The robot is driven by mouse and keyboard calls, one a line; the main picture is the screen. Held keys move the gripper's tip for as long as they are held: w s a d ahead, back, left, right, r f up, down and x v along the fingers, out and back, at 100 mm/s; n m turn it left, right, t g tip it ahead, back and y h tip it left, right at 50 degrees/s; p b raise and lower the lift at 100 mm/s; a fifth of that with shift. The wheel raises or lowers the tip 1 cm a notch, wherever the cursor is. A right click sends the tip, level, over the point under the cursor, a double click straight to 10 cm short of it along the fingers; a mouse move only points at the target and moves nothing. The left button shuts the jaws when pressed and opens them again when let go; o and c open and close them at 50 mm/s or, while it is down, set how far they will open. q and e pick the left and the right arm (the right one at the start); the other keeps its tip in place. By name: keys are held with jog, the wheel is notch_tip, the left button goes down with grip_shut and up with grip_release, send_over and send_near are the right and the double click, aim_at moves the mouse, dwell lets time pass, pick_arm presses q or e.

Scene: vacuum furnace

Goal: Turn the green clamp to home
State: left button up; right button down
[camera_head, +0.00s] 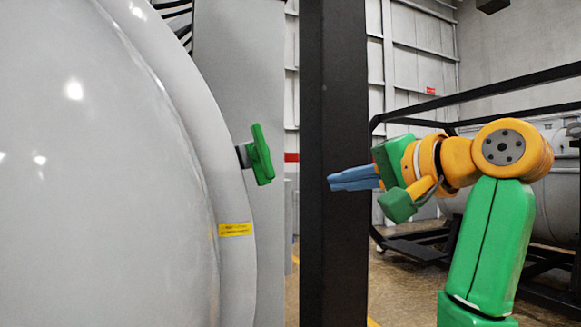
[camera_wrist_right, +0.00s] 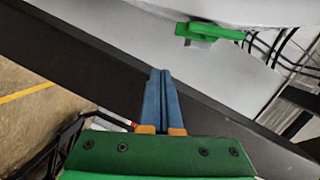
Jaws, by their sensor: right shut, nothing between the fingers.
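The green clamp (camera_head: 261,155) sticks out from the rim of the big grey furnace door (camera_head: 110,150), left of centre in the head view. Its long bar stands near upright, tilted slightly. In the right wrist view the clamp (camera_wrist_right: 212,32) shows near the top, beyond the fingertips. My right gripper (camera_head: 332,182) has blue fingers pressed together, pointing left, with nothing between them. It is to the right of the clamp and a little lower in the head view, apart from it. The fingers also show in the right wrist view (camera_wrist_right: 160,75). My left gripper is not in view.
A dark upright post (camera_head: 337,80) stands behind my right fingers in the head view. A yellow label (camera_head: 235,229) is on the door rim below the clamp. Dark rails and a grey tank (camera_head: 545,205) lie at the right. Open space separates clamp and fingers.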

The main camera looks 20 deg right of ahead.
aim_at(262, 157)
jog(key=s+r, duration=0.4)
jog(key=w+a+f+p, duration=0.2)
jog(key=w+a+p, duration=0.2)
jog(key=w, duration=0.6)
jog(key=a, duration=0.2)
jog(key=shift+a+t+y, duration=0.3)
jog(key=shift+t+y, duration=0.1)
jog(key=shift+d, duration=0.1)
jog(key=shift+w+p, duration=0.1)
jog(key=shift+p, duration=0.2)
